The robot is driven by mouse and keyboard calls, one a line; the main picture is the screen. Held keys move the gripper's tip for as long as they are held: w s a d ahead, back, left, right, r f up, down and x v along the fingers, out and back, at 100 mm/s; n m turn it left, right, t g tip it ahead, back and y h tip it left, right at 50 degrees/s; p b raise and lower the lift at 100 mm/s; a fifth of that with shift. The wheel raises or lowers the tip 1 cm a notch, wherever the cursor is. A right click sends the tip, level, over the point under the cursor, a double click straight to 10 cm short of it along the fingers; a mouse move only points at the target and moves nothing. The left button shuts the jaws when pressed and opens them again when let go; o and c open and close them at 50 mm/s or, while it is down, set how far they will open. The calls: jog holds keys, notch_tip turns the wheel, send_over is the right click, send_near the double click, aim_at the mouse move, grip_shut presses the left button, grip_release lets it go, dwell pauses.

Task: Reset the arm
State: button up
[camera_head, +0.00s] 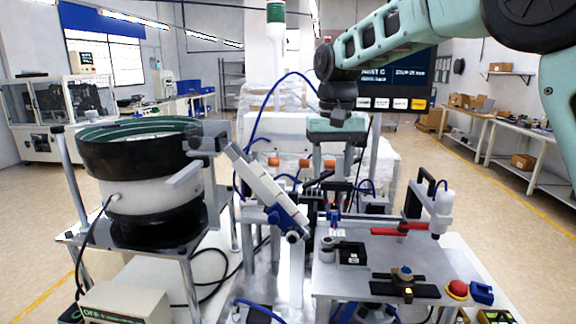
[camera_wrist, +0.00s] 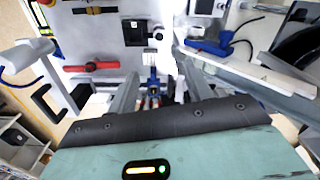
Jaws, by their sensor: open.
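My gripper (camera_head: 336,170) hangs from my green arm near the middle of the head view, fingers pointing down. It is above and behind the front of the work table (camera_head: 340,285). In the wrist view its two grey fingers (camera_wrist: 158,80) stand apart with nothing held between them. A small blue part (camera_wrist: 153,84) shows beyond the gap, apart from the fingers. What lies right under the fingertips is partly hidden in the head view by the slanted feeder track.
A red clamp (camera_head: 400,229), a white post device (camera_head: 443,212) and a red button (camera_head: 457,289) sit on the table. A screen (camera_head: 395,82) stands behind my arm.

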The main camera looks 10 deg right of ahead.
jog(key=s+a+f+n, duration=0.2)
jog(key=s+a+f, duration=0.1)
jog(key=s, duration=0.6)
jog(key=s+a+f+n+y, duration=0.1)
jog(key=s+a+f+n, duration=0.2)
jog(key=s, duration=0.5)
jog(key=s+a+f+n, duration=0.2)
jog(key=s+a+f, duration=0.1)
jog(key=s, duration=0.6)
jog(key=s+d+f+n, duration=0.1)
jog(key=s+f, duration=0.3)
jog(key=s, duration=0.4)
jog(key=shift+s+d+n, duration=0.25)
jog(key=shift+d+n, duration=0.15)
jog(key=shift+d, duration=0.3)
